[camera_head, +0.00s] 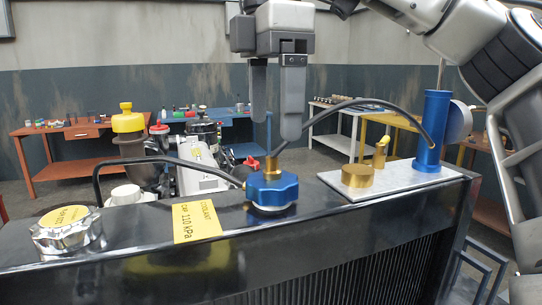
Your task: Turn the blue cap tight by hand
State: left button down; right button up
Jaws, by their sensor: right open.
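The blue cap (271,189) sits upright on a pale neck on top of the black radiator (130,245). A brass fitting rises from its middle, and black hoses join it there. My right gripper (276,135) hangs above the cap with its fingers pointing down. The fingers are apart with nothing between them, and they do not touch the cap. My left gripper does not show.
A silver cap (66,230) stands at the left end, and a yellow label (196,222) lies left of the blue cap. A blue hand pump (432,130) and a brass piece (357,176) stand on a white plate (395,184) at right. A hose arches beside my gripper.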

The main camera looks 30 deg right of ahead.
aim_at(273, 157)
notch_tip(273, 157, down, 7)
jog(key=shift+r, duration=0.2)
dwell(0.4)
jog(key=c, duration=1.4)
